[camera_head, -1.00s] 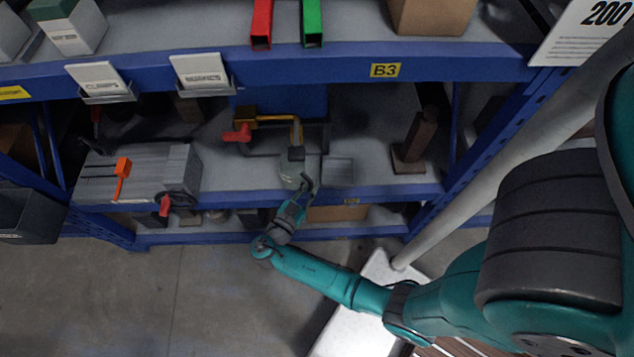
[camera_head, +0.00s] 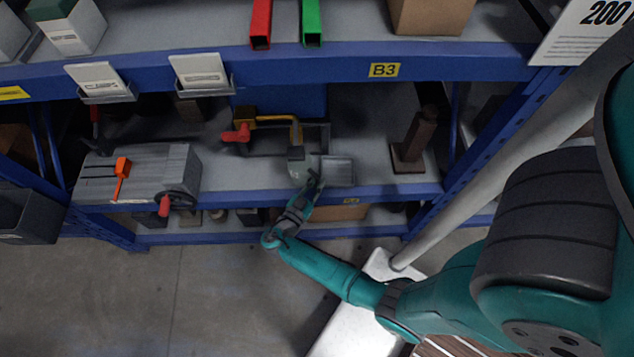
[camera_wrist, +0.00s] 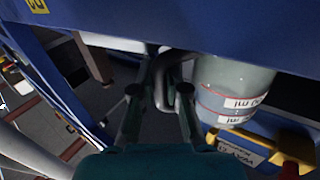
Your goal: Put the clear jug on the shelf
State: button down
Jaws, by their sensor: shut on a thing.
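The clear jug (camera_head: 299,172) is at the front of the middle shelf (camera_head: 375,178) in the head view, small and partly covered by my gripper (camera_head: 314,183). In the wrist view the jug (camera_wrist: 234,88) shows large at the right, a see-through body with red lines and white labels, upside down in that picture. My gripper (camera_wrist: 163,85) is shut on the jug's handle (camera_wrist: 182,70), beside the body. I cannot tell whether the jug's base touches the shelf.
A yellow-and-grey clamp (camera_head: 275,121) with a red handle stands behind the jug. A grey square plate (camera_head: 337,171) lies just right of it. A grey vise (camera_head: 145,170) is at left and a brown post (camera_head: 416,135) at right. The blue upper shelf beam (camera_head: 300,68) runs above.

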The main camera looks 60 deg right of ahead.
jog(key=shift+f, duration=0.15)
jog(key=c, duration=1.2)
grip_release()
jog(key=shift+a, duration=0.15)
jog(key=a, duration=1.1)
jog(key=shift+s+a, duration=0.35)
jog(key=shift+s, duration=0.05)
